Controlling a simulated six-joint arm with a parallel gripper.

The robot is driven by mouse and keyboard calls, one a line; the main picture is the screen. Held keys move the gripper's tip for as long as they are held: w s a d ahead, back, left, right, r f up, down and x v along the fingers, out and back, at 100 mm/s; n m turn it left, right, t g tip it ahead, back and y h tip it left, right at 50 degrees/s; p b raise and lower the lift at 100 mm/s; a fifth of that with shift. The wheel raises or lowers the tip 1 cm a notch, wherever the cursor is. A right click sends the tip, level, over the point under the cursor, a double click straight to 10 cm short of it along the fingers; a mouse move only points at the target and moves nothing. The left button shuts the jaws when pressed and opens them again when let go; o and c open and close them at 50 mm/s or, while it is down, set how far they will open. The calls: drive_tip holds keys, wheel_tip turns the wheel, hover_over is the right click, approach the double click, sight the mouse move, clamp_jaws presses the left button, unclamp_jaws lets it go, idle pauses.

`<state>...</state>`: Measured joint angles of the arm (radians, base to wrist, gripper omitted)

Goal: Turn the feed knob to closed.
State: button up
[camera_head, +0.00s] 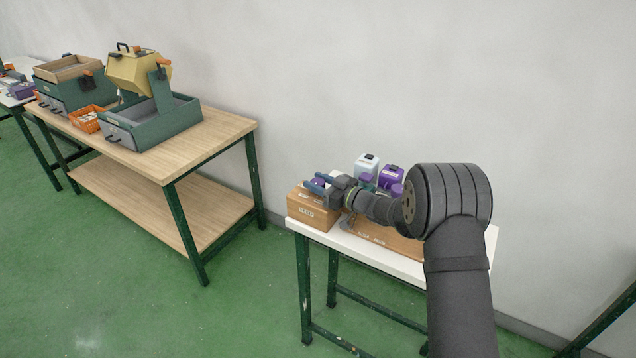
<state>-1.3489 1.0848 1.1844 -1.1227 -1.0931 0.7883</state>
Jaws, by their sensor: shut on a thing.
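A wooden box with a label that seems to read FEED (306,213) stands at the left front of the small white table. My gripper (318,183) is over the top of this box, its blue fingers pointing left. It is shut on a small purple piece between the fingers, which looks like the feed knob. The fingers hide most of the knob, and I cannot read its setting.
A longer wooden box (385,238) stands to the right on the white table (420,268). A wooden bench (205,140) with green machines and an orange basket (86,119) stands left, across open floor.

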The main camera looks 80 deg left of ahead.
sight(324, 185)
drive_tip(key=o, duration=0.9)
drive_tip(key=shift+o, duration=0.2)
drive_tip(key=shift+v, duration=3.75)
